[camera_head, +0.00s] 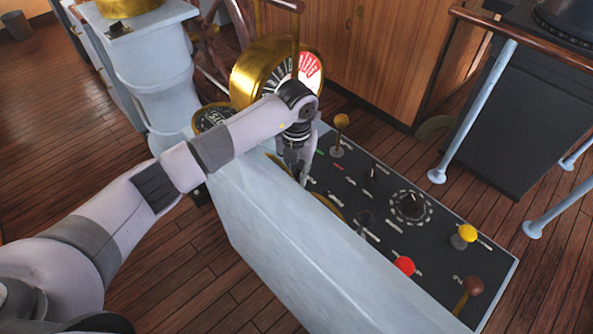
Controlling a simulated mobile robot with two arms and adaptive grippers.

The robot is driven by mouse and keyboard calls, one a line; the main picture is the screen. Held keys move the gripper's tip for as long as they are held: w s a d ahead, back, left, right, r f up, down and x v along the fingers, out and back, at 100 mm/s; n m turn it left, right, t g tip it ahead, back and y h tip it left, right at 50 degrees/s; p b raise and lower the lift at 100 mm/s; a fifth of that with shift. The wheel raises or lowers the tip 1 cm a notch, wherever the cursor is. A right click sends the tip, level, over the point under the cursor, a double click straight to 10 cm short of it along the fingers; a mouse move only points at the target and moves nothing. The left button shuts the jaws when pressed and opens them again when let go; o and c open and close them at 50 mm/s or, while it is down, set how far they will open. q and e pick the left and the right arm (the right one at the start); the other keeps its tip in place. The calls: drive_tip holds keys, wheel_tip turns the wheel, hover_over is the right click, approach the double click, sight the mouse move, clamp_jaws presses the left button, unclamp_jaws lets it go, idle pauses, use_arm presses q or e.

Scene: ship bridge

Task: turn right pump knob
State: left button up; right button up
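The black control panel (345,188) on the console carries several controls. Its labels are too small to read, so I cannot tell which control is the right pump knob. A small black knob (371,173) stands near the panel's far edge. Another small dark knob (364,217) sits nearer the console's raised side. A larger black dial (410,206) with a ring of white marks is right of both. My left gripper (297,172) points down at the panel's left end, left of these knobs. Its fingertips are partly hidden, and its opening is unclear. My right gripper is not in view.
The panel also holds an ochre-topped lever (341,121), a yellow ball (467,233), a red ball (404,265) and a brown ball (473,285). A brass telegraph (257,72) stands behind my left wrist. Pale blue railings (474,110) rise at the right.

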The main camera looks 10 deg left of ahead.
use_arm(q)
clamp_jaws()
idle(0.3)
drive_tip(key=shift+f+m+b, duration=0.2)
drive_tip(key=shift+m+b, duration=0.7)
drive_tip(key=shift+b, duration=0.35)
drive_tip(key=m+b, duration=0.4)
drive_tip(key=b, duration=0.1)
drive_tip(key=m+b, duration=0.3)
drive_tip(key=shift+s+d, duration=0.1)
drive_tip(key=shift+d, duration=0.25)
drive_tip(key=shift+s+d+r+m+b, duration=0.1)
drive_tip(key=shift+r+m+b, duration=0.1)
drive_tip(key=shift+m+b, duration=1.3)
drive_tip(key=shift+o, duration=1.3)
unclamp_jaws()
